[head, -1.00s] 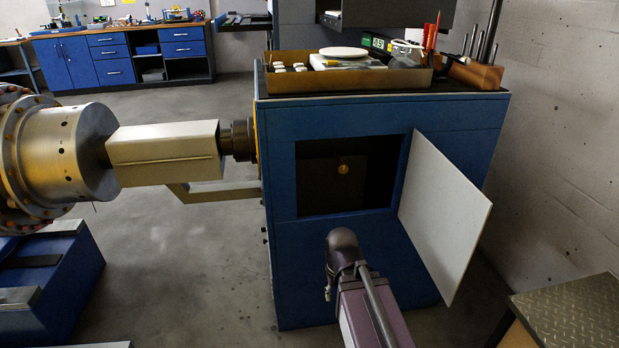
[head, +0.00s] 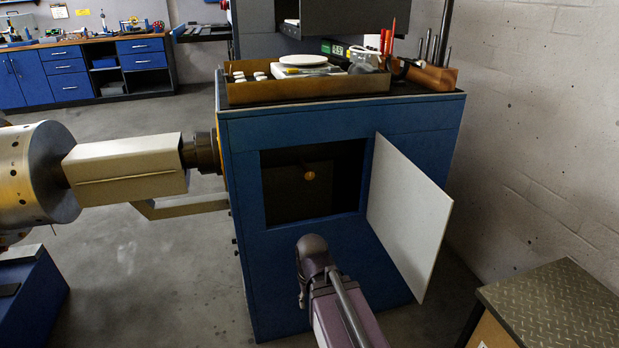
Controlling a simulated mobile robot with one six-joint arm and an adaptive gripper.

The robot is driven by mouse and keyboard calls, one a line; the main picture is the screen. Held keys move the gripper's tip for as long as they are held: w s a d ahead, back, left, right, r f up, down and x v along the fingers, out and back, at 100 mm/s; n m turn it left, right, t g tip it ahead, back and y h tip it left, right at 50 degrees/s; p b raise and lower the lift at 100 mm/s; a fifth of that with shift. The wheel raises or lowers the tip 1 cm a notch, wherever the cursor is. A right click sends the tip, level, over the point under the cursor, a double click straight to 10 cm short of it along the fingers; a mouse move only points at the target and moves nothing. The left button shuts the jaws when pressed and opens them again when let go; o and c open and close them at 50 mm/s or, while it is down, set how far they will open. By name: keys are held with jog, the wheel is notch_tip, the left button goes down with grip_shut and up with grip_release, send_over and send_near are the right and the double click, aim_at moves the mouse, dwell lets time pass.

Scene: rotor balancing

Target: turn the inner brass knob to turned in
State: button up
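A small round brass knob (head: 310,175) sits on the dark back wall inside the square opening of the blue cabinet (head: 240,195). The white door panel (head: 408,212) of the opening stands open to the right. My arm (head: 322,280) rises from the bottom of the head view and ends in front of the cabinet, below the opening. My gripper's fingers cannot be made out. The knob looks untouched, with dark space around it. Its turn position is too small to tell.
A brown tray (head: 250,94) with white pieces and a wooden tool block (head: 428,78) stand on the cabinet top. A large metal rotor shaft (head: 125,170) joins the cabinet's left side. A tread-plate-topped bench (head: 555,305) is at the lower right.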

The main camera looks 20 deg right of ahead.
jog(key=shift+r, duration=0.1)
notch_tip(320, 180, up, 60)
jog(key=p, duration=6)
jog(key=shift+o, duration=0.4)
jog(key=shift+d, duration=0.15)
